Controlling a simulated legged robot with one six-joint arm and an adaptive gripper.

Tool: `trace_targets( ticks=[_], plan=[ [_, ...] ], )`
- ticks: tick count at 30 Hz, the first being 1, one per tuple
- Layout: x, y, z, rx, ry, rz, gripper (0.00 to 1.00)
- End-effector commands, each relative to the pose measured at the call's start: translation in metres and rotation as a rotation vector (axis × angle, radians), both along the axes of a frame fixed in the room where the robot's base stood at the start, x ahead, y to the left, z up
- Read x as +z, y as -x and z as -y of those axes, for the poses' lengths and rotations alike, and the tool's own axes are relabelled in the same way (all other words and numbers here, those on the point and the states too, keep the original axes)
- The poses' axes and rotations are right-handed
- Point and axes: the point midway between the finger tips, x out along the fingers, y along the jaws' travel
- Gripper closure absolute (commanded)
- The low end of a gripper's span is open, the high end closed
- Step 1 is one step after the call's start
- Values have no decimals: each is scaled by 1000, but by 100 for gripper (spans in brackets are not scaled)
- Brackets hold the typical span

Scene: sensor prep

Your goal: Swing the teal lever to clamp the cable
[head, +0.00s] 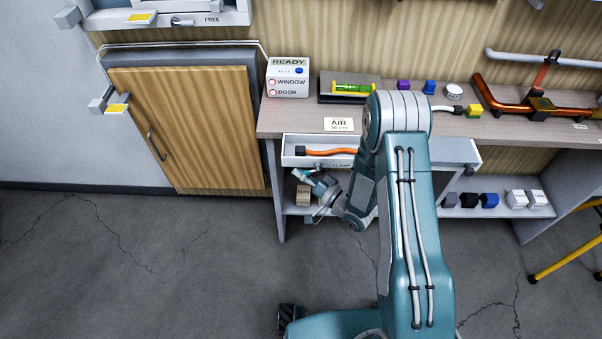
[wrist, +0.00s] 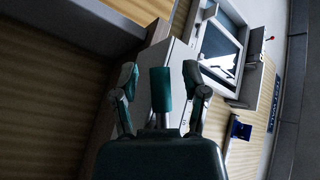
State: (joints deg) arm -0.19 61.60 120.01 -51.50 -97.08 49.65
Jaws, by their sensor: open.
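In the wrist view a teal upright block, which looks like the teal lever (wrist: 161,92), stands between the two open fingers of my gripper (wrist: 162,76). A gap shows on each side of it, so the fingers do not appear closed on it. In the head view my gripper (head: 312,182) is low, in front of the open drawer (head: 292,160) under the bench; I cannot clearly separate the lever from the fingers there. An orange cable (head: 335,152) with a dark end lies in the drawer. My arm hides the drawer's right part.
The bench top (head: 300,118) above holds a READY box (head: 288,78), a level (head: 352,88) and small blocks. A brown box (head: 304,196) sits on the shelf below, close to my gripper. A wooden cabinet (head: 190,130) stands left. The floor in front is clear.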

Motion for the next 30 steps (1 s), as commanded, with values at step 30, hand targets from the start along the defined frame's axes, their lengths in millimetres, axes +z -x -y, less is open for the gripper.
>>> trace_targets(
  ticks=[30],
  plan=[
    [-14,73,92,1,2,-1,42]
  ],
)
